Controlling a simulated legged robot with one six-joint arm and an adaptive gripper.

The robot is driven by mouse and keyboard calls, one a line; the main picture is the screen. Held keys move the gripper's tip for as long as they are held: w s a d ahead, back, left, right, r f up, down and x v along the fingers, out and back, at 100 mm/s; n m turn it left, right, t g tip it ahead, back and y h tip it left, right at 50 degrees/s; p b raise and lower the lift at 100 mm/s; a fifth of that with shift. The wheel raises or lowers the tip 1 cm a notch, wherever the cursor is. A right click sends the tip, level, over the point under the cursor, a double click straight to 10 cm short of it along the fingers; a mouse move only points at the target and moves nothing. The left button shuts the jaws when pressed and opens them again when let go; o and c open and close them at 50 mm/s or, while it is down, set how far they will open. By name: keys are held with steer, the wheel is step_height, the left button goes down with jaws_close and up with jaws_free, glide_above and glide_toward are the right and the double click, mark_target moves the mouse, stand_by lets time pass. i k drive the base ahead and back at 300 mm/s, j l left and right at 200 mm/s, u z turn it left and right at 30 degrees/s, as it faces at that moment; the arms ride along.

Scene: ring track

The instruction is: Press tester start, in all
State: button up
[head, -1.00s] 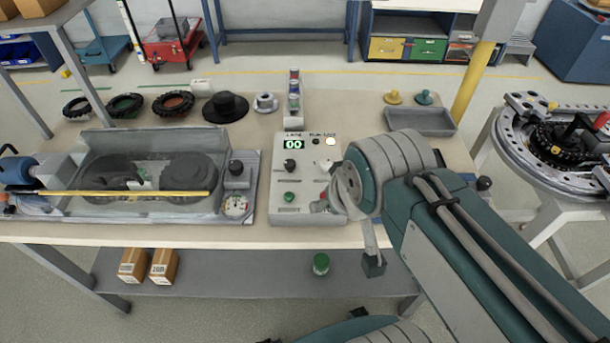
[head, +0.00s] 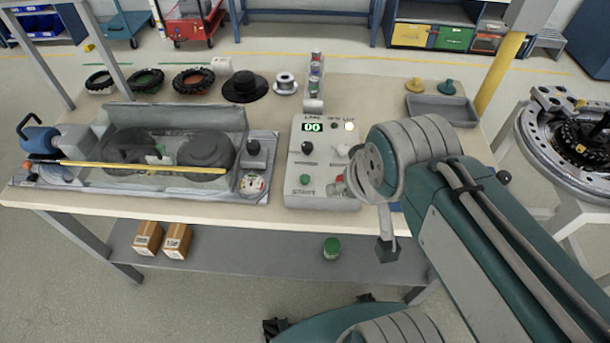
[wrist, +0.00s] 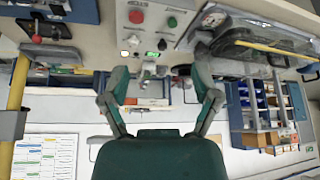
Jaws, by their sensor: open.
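The tester panel (head: 320,200) is a light grey box on the bench, with a green "00" display (head: 312,127) and a lit lamp (head: 349,126). Its green start button (head: 304,180) is on the lower left, above the word START. In the wrist view, the green button (wrist: 172,21) and red button (wrist: 136,17) appear upside down, beyond the fingers. My gripper (wrist: 160,82) is open and empty, apart from the start button. In the head view my arm hides most of it.
A clear-covered machine with a yellow bar (head: 140,168) stands left of the panel. Behind are black rings, a black hat-shaped part (head: 245,88) and a grey tray (head: 443,110). A round fixture (head: 575,140) stands at right. The lower shelf holds boxes (head: 148,238) and a green-lidded jar (head: 332,247).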

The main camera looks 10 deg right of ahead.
mark_target(304, 178)
steer(key=j+z, duration=0.35)
steer(key=j, duration=0.4)
steer(key=j+z, duration=0.3)
steer(key=j, duration=0.5)
